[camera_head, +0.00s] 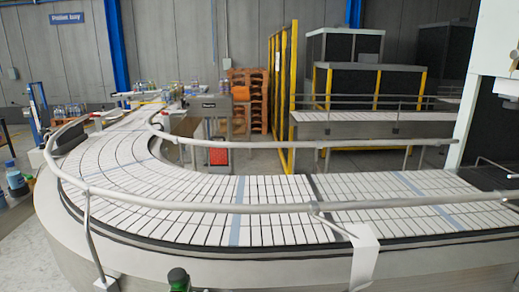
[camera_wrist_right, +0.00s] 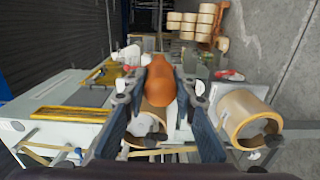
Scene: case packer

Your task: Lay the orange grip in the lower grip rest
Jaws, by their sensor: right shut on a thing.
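The orange grip (camera_wrist_right: 157,92) is a rounded orange piece in the middle of the right wrist view. My right gripper (camera_wrist_right: 160,80) is shut on it, with a dark finger on either side. The grip is held in front of the camera, and a cream roll partly shows behind its lower end. I cannot make out which part is the lower grip rest. Neither gripper shows in the head view, and my left gripper is in no view.
In the right wrist view, a cream roll (camera_wrist_right: 243,116) lies right of the gripper. A white machine panel (camera_wrist_right: 50,98) with a yellow strip (camera_wrist_right: 72,114) is at left. In the head view, a curved conveyor (camera_head: 240,195) with rails fills the front; yellow fence posts (camera_head: 283,100) stand behind.

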